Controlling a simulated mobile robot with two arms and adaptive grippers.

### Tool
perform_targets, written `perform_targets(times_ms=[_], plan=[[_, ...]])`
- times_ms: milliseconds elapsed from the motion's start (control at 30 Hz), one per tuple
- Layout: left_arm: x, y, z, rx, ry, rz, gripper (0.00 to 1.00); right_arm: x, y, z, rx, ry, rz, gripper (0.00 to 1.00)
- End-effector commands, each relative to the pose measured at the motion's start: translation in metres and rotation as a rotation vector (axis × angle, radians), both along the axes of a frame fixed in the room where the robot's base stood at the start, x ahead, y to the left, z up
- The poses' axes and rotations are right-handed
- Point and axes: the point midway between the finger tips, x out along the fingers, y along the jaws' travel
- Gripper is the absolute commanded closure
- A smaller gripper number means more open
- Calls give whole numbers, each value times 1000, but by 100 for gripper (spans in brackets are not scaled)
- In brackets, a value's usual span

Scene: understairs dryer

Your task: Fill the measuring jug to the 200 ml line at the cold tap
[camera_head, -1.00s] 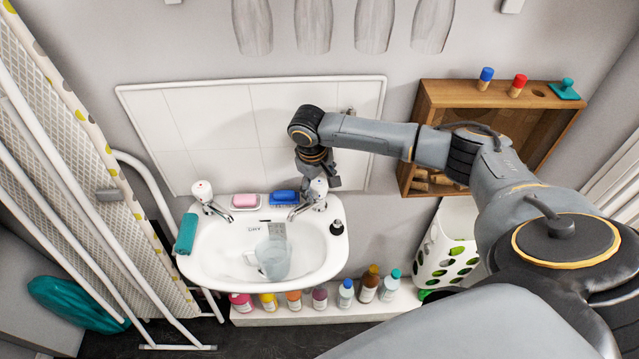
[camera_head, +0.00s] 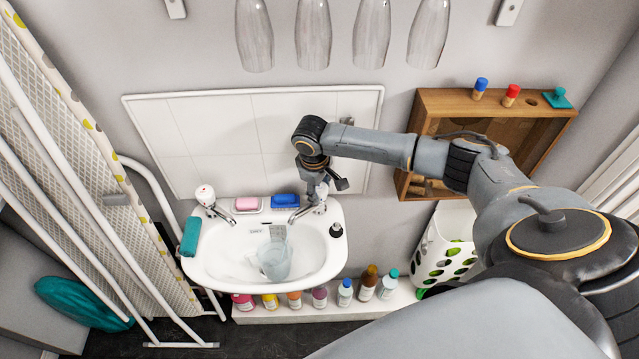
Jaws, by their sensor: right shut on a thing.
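The clear measuring jug (camera_head: 274,262) stands in the white basin (camera_head: 213,268), roughly below the right tap's spout. Its water level and markings are too small to read. The right tap (camera_head: 312,205) is at the basin's back right, its top mostly hidden by my gripper. The left tap (camera_head: 207,198) has a white head with a small red mark and stands at the back left. My right gripper (camera_head: 322,191) reaches down from above and is shut on the right tap's head. My left gripper is not in view.
A pink soap (camera_head: 247,203) and a blue brush (camera_head: 285,201) lie on the basin's back ledge. Several bottles stand below. A wooden box (camera_head: 497,98) hangs at right.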

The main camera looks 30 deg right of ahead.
Motion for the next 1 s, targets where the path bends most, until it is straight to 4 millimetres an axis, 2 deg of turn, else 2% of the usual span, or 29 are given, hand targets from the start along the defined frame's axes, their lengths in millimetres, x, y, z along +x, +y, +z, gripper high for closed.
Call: perform_targets(times_ms=[267,300,367,400,767,1000], plan=[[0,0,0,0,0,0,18,0,-1,0,-2,-1,4,86],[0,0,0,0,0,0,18,0,-1,0,-2,-1,4,47],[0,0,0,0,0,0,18,0,-1,0,-2,-1,4,35],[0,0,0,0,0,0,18,0,-1,0,-2,-1,4,32],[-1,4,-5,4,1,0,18,1,-1,-2,-1,-2,-16,32],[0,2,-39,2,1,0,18,2,-1,-7,-3,-6,-192,32]])
